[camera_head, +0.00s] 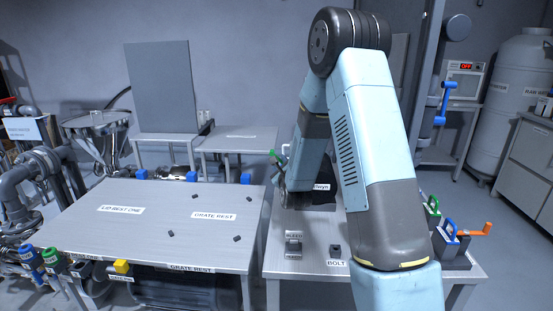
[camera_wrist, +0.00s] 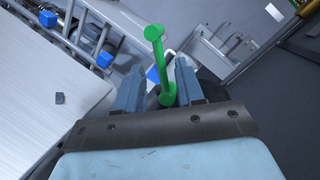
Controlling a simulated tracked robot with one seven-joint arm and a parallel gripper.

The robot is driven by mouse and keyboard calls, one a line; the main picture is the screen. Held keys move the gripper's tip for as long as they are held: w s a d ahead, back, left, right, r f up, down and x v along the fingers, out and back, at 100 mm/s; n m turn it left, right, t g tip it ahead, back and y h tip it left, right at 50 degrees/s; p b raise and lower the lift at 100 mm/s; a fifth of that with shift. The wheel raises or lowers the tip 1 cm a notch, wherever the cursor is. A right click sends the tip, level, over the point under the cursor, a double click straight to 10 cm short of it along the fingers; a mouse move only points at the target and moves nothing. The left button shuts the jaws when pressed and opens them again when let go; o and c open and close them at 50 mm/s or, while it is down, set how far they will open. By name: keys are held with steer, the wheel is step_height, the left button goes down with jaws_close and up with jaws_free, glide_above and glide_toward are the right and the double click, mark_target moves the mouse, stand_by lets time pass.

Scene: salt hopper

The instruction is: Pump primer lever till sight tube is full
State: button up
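A green lever (camera_wrist: 160,65) stands between the two fingers of my gripper (camera_wrist: 159,68) in the wrist view. It has a rounded knob at its top end and a lower end close to the palm. The fingers are apart, with a gap on each side of the lever, so my gripper is open around it. In the head view a small green part (camera_head: 273,153) shows at the left edge of my arm, which hides most of my gripper and the lever. I cannot make out a sight tube in either view.
A grey table (camera_head: 150,238) with labelled rest areas and several small dark blocks is at left. A smaller bench (camera_head: 315,258) with a bolt label is below my arm. Green, blue and orange handles (camera_head: 447,232) stand at right. A grey panel (camera_head: 160,85) stands behind.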

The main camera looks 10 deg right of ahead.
steer(key=w, duration=0.6)
steer(key=shift+w, duration=0.2)
steer(key=shift+d, duration=0.1)
jaws_close()
stand_by(0.4)
